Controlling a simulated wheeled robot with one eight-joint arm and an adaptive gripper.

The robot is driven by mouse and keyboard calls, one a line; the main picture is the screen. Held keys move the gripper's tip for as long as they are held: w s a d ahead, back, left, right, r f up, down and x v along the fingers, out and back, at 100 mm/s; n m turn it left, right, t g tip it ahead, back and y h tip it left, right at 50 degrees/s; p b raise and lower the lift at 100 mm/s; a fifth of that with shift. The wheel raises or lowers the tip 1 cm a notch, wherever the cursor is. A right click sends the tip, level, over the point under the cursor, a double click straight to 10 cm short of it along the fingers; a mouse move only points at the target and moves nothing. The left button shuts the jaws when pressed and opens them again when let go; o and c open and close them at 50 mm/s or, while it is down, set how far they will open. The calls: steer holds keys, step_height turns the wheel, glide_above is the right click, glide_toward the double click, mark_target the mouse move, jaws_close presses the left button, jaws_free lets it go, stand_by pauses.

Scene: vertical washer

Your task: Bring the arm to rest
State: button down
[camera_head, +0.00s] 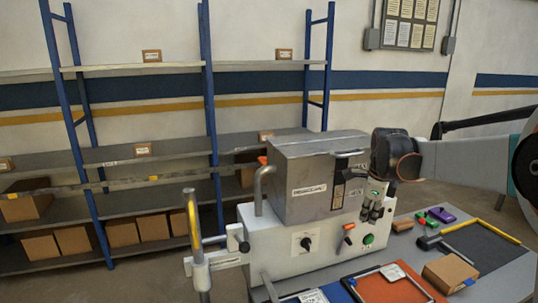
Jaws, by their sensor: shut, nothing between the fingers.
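The vertical washer (310,190) stands in the middle of the head view, with a grey metal hood over a white base. The hood appears closed. Its base carries a black knob (305,243), a green button (368,239) and an orange-tipped lever (348,229). My arm (460,160) reaches in from the right edge. My gripper (371,212) points down in front of the washer's right side, with its fingers shut and nothing between them. I cannot tell whether it touches the washer. My wrist and gripper cover part of the washer's right side.
A grey table (405,247) at the right holds a cardboard box (450,273), a hammer, a dark mat, and small green and purple items. An orange tray (395,290) lies at the front. Blue-framed shelves with boxes line the back wall.

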steer(key=s+a+r+n+t+b, duration=0.1)
steer(key=s+a+n, duration=0.1)
steer(key=s+n, duration=0.25)
steer(key=s+a+r+n, duration=0.2)
steer(key=s+n, duration=0.1)
steer(key=s, duration=0.3)
steer(key=s+a+f+n+t+b, duration=0.1)
steer(key=s+a+f+n+b, duration=0.1)
steer(key=s+n, duration=0.6)
steer(key=s+a+f+n+t+b, duration=0.1)
steer(key=s+a+f+n, duration=0.3)
steer(key=s, duration=0.9)
step_height(320, 180, down, 3)
steer(key=n+t, duration=0.1)
steer(key=n, duration=0.4)
steer(key=shift+t+b, duration=0.3)
steer(key=shift+b, duration=0.05)
